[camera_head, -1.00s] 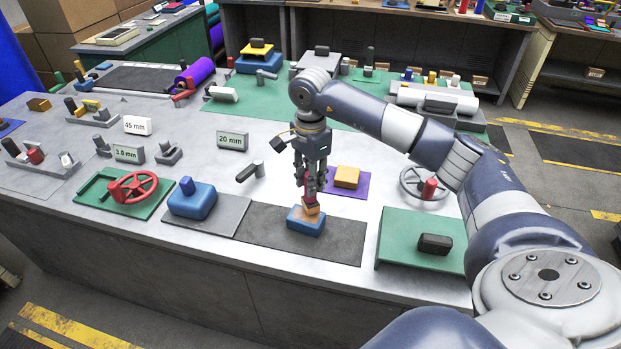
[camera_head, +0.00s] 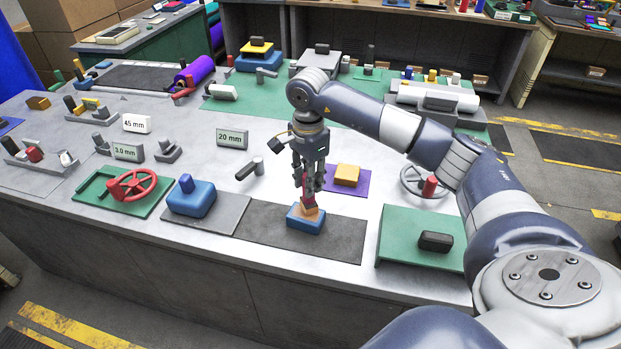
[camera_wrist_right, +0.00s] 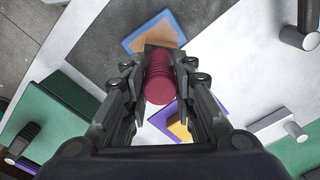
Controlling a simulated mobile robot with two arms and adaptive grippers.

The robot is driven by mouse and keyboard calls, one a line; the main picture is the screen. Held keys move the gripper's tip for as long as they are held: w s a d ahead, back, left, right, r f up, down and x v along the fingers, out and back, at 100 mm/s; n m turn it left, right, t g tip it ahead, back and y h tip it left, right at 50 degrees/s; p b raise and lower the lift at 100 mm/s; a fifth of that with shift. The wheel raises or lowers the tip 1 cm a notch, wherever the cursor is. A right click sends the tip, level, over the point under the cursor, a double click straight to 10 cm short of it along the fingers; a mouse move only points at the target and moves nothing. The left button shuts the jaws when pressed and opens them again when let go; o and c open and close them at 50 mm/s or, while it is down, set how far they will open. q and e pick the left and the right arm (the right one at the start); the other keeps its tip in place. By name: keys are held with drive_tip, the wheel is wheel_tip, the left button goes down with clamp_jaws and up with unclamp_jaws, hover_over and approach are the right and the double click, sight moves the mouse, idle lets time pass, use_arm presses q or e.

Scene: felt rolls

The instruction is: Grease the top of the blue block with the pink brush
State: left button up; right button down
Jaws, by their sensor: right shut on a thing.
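The blue block (camera_head: 304,226) sits on a dark mat at the table's front edge; its top carries a tan-orange patch. It also shows at the top of the right wrist view (camera_wrist_right: 131,45). My right gripper (camera_head: 308,186) is above the block, pointing down, shut on the pink brush (camera_head: 307,200). In the right wrist view the brush's ribbed handle (camera_wrist_right: 159,80) is between the fingers. The brush's lower end is at the block's top and appears to touch it; the fingers hide part of the contact. My left gripper is out of view.
A yellow block on a purple mat (camera_head: 361,187) lies just behind and right. A second blue block with a knob (camera_head: 191,199) is to the left on a grey mat. A green platform with a black handle (camera_head: 408,222) stands to the right. The dark mat (camera_head: 345,240) has bare room.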

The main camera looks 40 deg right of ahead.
drive_tip(key=a, duration=0.3)
drive_tip(key=shift+w+r, duration=0.1)
drive_tip(key=shift+w, duration=0.25)
drive_tip(key=shift+s+d+b, duration=0.2)
drive_tip(key=shift+d+b, duration=0.1)
drive_tip(key=shift+d, duration=0.55)
drive_tip(key=shift+s+d+b, duration=0.2)
drive_tip(key=shift+d+b, duration=0.05)
drive_tip(key=shift+d, duration=0.6)
drive_tip(key=shift+a, duration=0.15)
drive_tip(key=a, duration=0.3)
drive_tip(key=shift+w+a, duration=0.15)
drive_tip(key=shift+w, duration=0.2)
drive_tip(key=shift+f, duration=0.2)
